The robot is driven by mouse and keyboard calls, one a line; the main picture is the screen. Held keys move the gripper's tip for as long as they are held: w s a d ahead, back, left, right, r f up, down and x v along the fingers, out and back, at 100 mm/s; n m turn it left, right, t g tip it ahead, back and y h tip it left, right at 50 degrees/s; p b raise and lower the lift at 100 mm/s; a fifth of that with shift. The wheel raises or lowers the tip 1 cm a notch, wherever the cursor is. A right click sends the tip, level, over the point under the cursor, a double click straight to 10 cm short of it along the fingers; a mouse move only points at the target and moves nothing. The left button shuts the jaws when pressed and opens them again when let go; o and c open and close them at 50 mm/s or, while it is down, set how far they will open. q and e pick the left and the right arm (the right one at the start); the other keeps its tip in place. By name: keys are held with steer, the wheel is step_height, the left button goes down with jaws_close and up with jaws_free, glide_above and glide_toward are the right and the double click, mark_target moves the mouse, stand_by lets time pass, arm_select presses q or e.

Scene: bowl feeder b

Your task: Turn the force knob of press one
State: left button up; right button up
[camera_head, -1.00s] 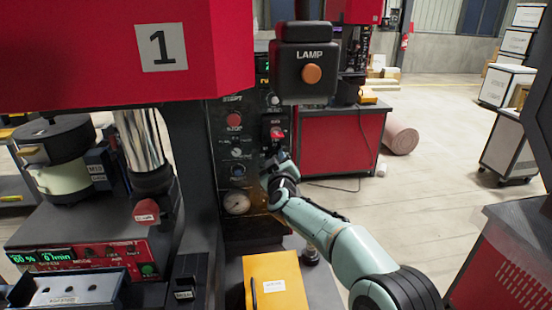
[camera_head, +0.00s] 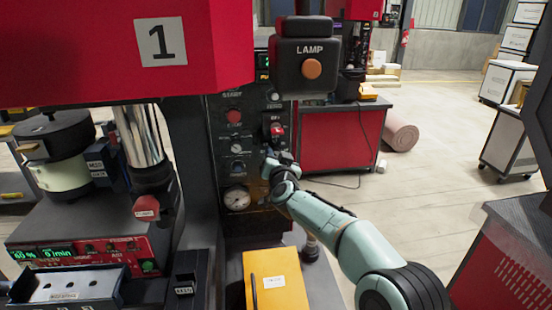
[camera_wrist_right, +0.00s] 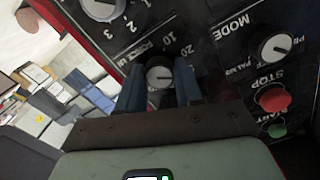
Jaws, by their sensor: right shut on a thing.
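The force knob (camera_wrist_right: 159,75) is a small dark dial with a grey face on a black panel, marked with 10, 20 and the word FORCE, in the right wrist view. My right gripper (camera_wrist_right: 160,86) has its two blue fingers on either side of this knob and is shut on it. In the head view my right gripper (camera_head: 268,168) is at the right side of the panel of press one (camera_head: 215,60), and it hides the force knob there. My left gripper is not in view.
Close by are the mode knob (camera_wrist_right: 275,46), the red stop button (camera_wrist_right: 274,99), the green start button (camera_wrist_right: 277,130) and a larger dial (camera_wrist_right: 103,6). The lamp box (camera_head: 307,65) hangs above my right arm. A pressure gauge (camera_head: 237,198) sits low on the panel.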

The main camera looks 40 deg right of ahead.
arm_select(q)
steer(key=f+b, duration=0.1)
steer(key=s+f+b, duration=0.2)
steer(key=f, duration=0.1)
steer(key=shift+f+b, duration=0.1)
steer(key=shift+b, duration=0.2)
arm_select(e)
steer(key=m, duration=1)
steer(key=shift+f+m+t+y, duration=0.1)
steer(key=shift+m+t+y, duration=0.2)
steer(key=shift+m, duration=0.1)
steer(key=o, duration=1)
steer(key=shift+o, duration=0.2)
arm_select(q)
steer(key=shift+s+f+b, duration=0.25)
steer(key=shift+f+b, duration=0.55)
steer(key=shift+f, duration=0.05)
arm_select(e)
steer(key=v, duration=1.3)
steer(key=shift+s, duration=0.2)
